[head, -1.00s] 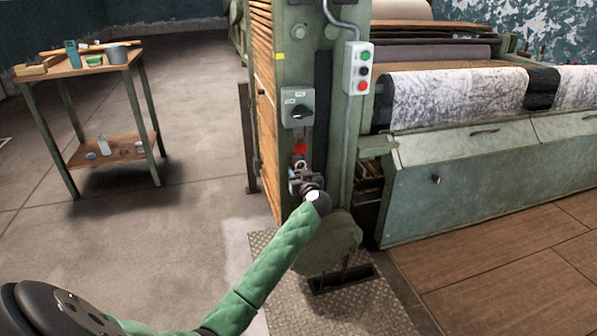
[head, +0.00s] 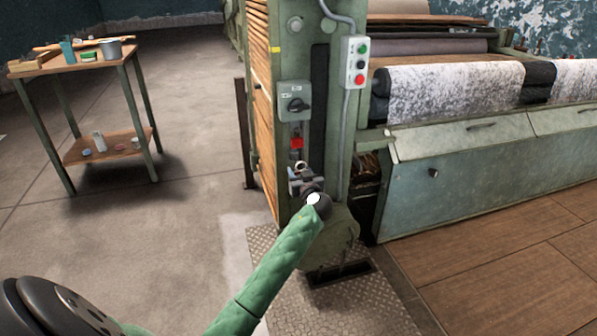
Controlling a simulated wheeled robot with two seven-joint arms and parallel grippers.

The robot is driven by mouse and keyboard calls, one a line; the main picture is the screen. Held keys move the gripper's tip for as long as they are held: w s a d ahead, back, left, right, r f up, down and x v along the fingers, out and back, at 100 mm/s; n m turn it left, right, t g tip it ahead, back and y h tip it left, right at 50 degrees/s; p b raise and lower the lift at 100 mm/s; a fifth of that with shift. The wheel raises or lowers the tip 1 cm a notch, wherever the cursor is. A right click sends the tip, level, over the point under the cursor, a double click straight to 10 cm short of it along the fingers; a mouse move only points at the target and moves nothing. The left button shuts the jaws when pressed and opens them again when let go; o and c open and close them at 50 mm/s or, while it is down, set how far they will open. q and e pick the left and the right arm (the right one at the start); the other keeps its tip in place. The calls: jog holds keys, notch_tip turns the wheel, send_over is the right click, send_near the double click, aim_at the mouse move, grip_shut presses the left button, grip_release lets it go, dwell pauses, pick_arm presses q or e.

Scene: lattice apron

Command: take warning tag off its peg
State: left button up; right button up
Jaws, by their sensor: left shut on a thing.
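My left gripper (head: 304,184) is shut in front of the green machine post, below the rotary switch. It is shut on what appears to be the warning tag; a small pale ring (head: 301,166) stands up just above the jaws. Most of the held thing is hidden by the jaws and wrist. A small red patch (head: 297,142) shows on the post between the switch and the ring. The peg itself is too small to make out. My right gripper is not in view.
A grey rotary switch box (head: 294,101) sits above the gripper. A push-button box (head: 355,62) with a conduit is on the post to the right. The large machine (head: 470,165) fills the right side. A wooden-topped table (head: 75,64) stands at left; floor between is clear.

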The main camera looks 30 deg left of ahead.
pick_arm(q)
jog(key=shift+v, duration=2.3)
